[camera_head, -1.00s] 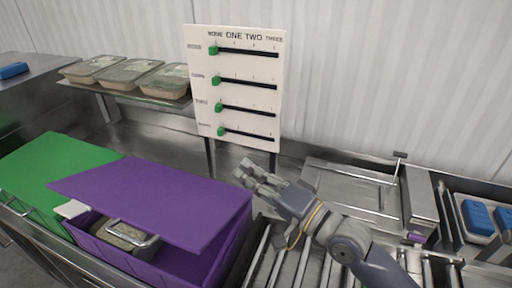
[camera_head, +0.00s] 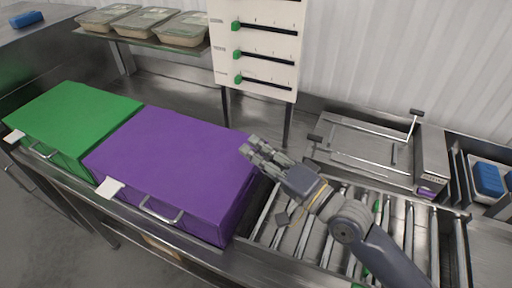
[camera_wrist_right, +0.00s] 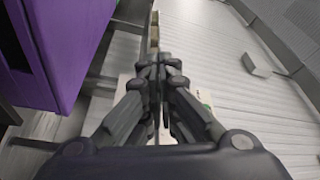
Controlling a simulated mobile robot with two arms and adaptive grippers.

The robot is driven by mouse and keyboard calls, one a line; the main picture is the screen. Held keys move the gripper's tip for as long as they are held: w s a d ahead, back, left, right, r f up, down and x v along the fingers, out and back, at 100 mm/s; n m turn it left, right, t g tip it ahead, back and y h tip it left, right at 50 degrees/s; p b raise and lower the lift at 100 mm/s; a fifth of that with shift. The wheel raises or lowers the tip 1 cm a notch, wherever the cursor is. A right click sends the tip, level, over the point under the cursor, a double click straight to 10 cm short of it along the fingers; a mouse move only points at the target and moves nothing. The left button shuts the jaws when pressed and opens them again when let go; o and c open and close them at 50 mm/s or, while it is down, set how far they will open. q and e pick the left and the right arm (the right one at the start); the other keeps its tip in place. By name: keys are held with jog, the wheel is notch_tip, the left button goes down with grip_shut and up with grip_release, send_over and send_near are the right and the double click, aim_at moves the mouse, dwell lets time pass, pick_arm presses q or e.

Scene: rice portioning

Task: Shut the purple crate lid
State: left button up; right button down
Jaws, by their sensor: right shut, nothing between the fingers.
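The purple crate (camera_head: 205,210) stands on the metal counter at the left of the head view. Its purple lid (camera_head: 180,148) lies flat over the top, with no gap that I can see at the front. A metal handle (camera_head: 161,212) and a white tag (camera_head: 110,187) are on its front. The crate's side (camera_wrist_right: 50,50) also fills the upper left of the right wrist view. My right gripper (camera_head: 253,148) is shut and empty, close beside the lid's right back corner. I cannot tell whether it touches the lid. My left gripper is not in view.
A green crate (camera_head: 70,120), also closed, stands left of the purple one. A roller conveyor (camera_head: 315,240) lies under my right arm. A slider board (camera_head: 257,45) stands behind, and filled trays (camera_head: 183,28) sit on a back shelf. Blue items (camera_head: 488,179) are at the right.

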jog(key=v, duration=1.2)
dwell(0.3)
jog(key=shift+f, duration=0.1)
